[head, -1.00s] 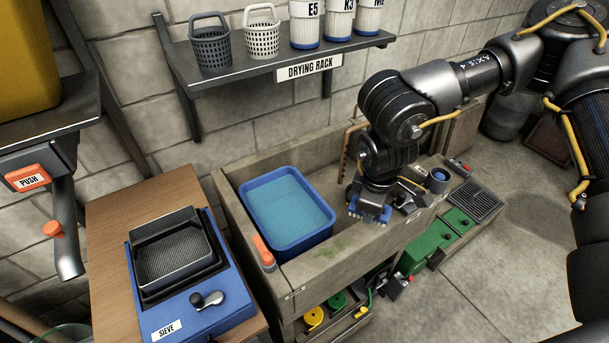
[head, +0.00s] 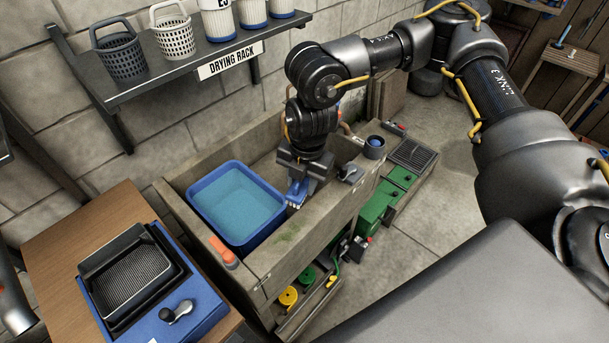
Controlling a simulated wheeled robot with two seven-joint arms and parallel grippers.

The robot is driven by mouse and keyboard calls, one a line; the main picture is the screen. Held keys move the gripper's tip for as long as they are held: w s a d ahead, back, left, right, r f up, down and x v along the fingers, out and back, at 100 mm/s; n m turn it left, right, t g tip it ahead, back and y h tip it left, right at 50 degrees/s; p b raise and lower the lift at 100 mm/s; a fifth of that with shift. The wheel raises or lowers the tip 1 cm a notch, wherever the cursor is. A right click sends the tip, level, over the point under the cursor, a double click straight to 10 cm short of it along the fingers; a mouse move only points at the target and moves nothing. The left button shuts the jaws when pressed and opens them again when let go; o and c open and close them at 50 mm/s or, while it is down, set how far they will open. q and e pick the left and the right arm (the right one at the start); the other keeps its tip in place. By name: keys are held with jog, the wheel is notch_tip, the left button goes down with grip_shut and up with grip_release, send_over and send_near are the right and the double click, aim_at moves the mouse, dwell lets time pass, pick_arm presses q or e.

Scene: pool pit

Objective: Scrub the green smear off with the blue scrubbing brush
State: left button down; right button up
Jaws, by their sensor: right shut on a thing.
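The green smear (head: 289,234) is a faint patch on the concrete trough (head: 262,266), near its front side and just right of the blue tub. My right gripper (head: 304,174) points down over the trough and is shut on the blue scrubbing brush (head: 297,191). Pale bristles show at the brush's lower edge. The brush is behind the smear in the picture, apart from it and close to the tub's right rim. I cannot tell whether the bristles touch the concrete. My left gripper is not in view.
The blue tub (head: 195,207) of water fills the trough's left part. A grey cup with a blue top (head: 375,146) stands right of the gripper. The drying rack shelf (head: 150,78) hangs above.

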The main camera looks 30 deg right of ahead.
aim_at(304, 193)
jog(key=n+p, duration=0.1)
jog(key=n, duration=0.5)
jog(key=shift+n+g, duration=0.3)
jog(key=shift+g, duration=0.1)
jog(key=n, duration=0.1)
jog(key=n+p, duration=0.1)
jog(key=n, duration=0.1)
jog(key=shift+w+d+n, duration=0.1)
jog(key=shift+d+n, duration=0.1)
jog(key=shift+n, duration=0.1)
jog(key=n, duration=0.4)
jog(key=shift+d+f+h, duration=0.15)
jog(key=shift+f+h, duration=0.05)
jog(key=shift+h, duration=0.2)
jog(key=shift+f, duration=0.1)
notch_tip(304, 193, down, 5)
jog(key=b, duration=0.4)
jog(key=shift+r+n, duration=0.2)
jog(key=shift+n, duration=0.2)
